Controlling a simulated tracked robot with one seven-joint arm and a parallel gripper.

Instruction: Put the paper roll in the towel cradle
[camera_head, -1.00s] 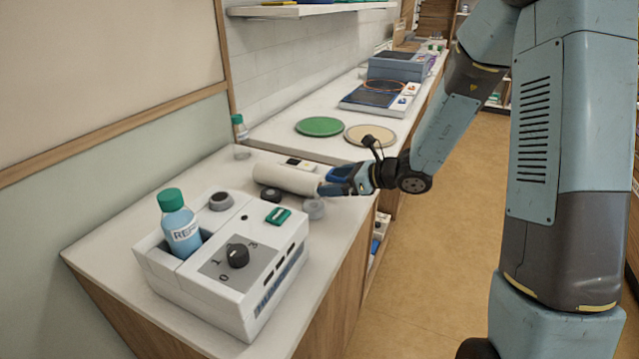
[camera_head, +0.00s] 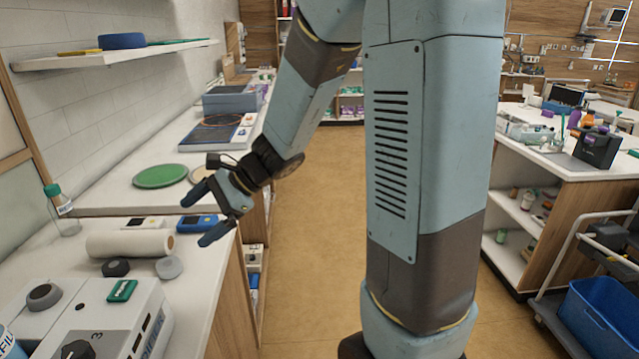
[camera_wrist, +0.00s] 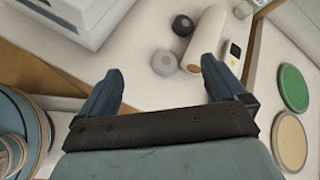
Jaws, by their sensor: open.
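The paper roll (camera_head: 130,244) is a cream cylinder lying on its side on the near white counter. It also shows at the top of the wrist view (camera_wrist: 205,35). My gripper (camera_head: 202,217) is open and empty, its blue fingers spread, to the right of the roll and apart from it, near the counter's right edge. I cannot make out a towel cradle in these frames.
A black round piece (camera_head: 116,268) and a grey one (camera_head: 169,267) sit in front of the roll. A blue device (camera_head: 197,223) is behind my fingers. A white machine (camera_head: 110,315) stands at front left. A capped bottle (camera_head: 62,212) stands behind. A blue bin (camera_head: 600,318) is far right.

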